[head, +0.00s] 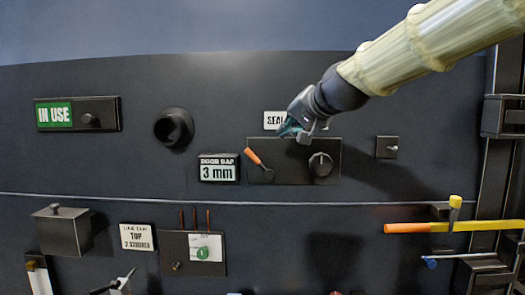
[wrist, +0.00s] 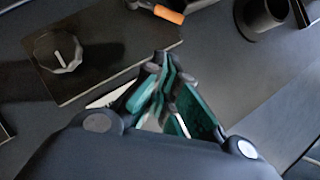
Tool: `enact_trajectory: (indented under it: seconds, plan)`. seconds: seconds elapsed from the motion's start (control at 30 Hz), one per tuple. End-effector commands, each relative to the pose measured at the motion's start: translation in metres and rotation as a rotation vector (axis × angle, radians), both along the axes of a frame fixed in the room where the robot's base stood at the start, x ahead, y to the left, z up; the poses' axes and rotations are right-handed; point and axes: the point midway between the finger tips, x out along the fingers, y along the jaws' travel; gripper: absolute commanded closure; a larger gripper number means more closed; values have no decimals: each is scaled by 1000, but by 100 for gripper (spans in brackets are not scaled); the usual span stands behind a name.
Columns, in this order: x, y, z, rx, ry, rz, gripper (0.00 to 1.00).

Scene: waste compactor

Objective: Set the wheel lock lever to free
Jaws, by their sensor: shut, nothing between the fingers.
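A short lever with an orange handle (head: 254,157) is on a dark plate (head: 293,177) in the head view, tilted with its handle up and left of its pivot. No label naming a wheel lock is readable, so I cannot tell for sure that this is that lever. Its orange end also shows at the top of the wrist view (wrist: 168,14). My gripper (head: 287,129) is shut and empty, up and right of the orange handle, near the plate's top edge. In the wrist view my gripper's green fingertips (wrist: 164,62) are together, apart from the lever.
A round knob (head: 320,164) sits right of the lever on the same plate. My gripper partly hides a "SEAL" label (head: 274,119). A long yellow bar (head: 470,226) is at right.

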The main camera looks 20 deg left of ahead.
Motion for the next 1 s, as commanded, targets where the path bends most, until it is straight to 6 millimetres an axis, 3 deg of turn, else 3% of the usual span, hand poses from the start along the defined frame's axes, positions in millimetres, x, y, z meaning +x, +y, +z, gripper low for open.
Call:
enact_trajectory:
  seconds: [0.27, 1.0]
  plan:
    - [8, 6, 0, 49, 40, -20, 100]
    - [70, 67, -40, 44, 39, -17, 100]
